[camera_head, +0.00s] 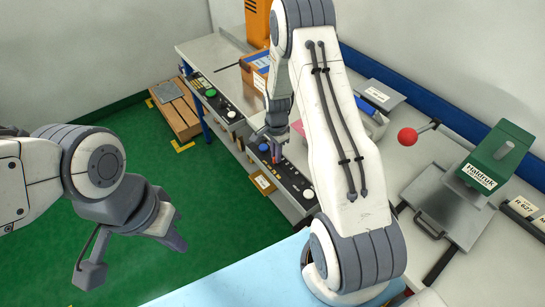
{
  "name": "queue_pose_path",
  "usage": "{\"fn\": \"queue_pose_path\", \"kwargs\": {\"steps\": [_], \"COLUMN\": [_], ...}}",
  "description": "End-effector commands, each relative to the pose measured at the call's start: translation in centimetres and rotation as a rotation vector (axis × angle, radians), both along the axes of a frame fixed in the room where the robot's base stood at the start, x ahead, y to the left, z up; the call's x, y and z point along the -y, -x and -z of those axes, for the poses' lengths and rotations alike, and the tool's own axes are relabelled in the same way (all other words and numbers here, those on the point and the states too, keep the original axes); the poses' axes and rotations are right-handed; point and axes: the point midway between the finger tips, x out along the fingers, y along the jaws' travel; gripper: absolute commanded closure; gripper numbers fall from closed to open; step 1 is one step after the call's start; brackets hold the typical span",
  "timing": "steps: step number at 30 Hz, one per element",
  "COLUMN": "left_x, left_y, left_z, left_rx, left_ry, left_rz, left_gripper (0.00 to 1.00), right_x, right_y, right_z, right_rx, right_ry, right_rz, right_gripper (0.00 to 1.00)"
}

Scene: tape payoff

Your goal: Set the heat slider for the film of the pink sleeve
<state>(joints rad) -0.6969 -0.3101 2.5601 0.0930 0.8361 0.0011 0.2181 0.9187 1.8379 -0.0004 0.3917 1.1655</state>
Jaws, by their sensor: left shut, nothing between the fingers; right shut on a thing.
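My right gripper (276,155) reaches down to the black control strip (291,179) on the front of the grey machine bench. It is shut at the strip on what looks like the heat slider's knob, but the fingers cover the knob, so its setting cannot be read. My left gripper (176,242) is shut and empty over the green floor, well away from the strip.
A cardboard box (256,70) stands on the bench. A red ball-ended lever (407,136) and a green press (489,160) stand at right.

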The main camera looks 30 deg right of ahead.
Motion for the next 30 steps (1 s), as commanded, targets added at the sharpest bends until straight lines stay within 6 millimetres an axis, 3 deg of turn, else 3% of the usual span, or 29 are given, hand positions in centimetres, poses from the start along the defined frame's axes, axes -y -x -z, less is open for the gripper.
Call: {"fn": "queue_pose_path", "kwargs": {"steps": [2,3,4,5,17,30], "left_x": [0.0,0.0,0.0,0.0,0.0,0.0], "left_y": [0.0,0.0,0.0,0.0,0.0,0.0], "left_z": [0.0,0.0,0.0,0.0,0.3,2.0], "left_rx": [0.0,0.0,0.0,0.0,0.0,0.0], "left_ry": [0.0,0.0,0.0,0.0,0.0,0.0], "left_rz": [0.0,0.0,0.0,0.0,0.0,0.001], "left_gripper": [1.0,1.0,1.0,1.0,1.0,1.0], "right_x": [0.0,0.0,0.0,0.0,0.1,0.0], "right_y": [-0.4,-0.4,-0.4,-0.4,-0.3,-0.3], "right_z": [-0.1,-0.1,-0.1,-0.1,-0.7,-8.6], "right_rx": [0.012,0.012,0.012,0.012,0.011,0.014], "right_ry": [0.002,0.002,0.002,0.002,0.002,0.002], "right_rz": [-0.001,-0.001,-0.001,-0.001,0.0,-0.001], "right_gripper": [1.0,0.71,0.59,0.55,0.55,0.55]}}
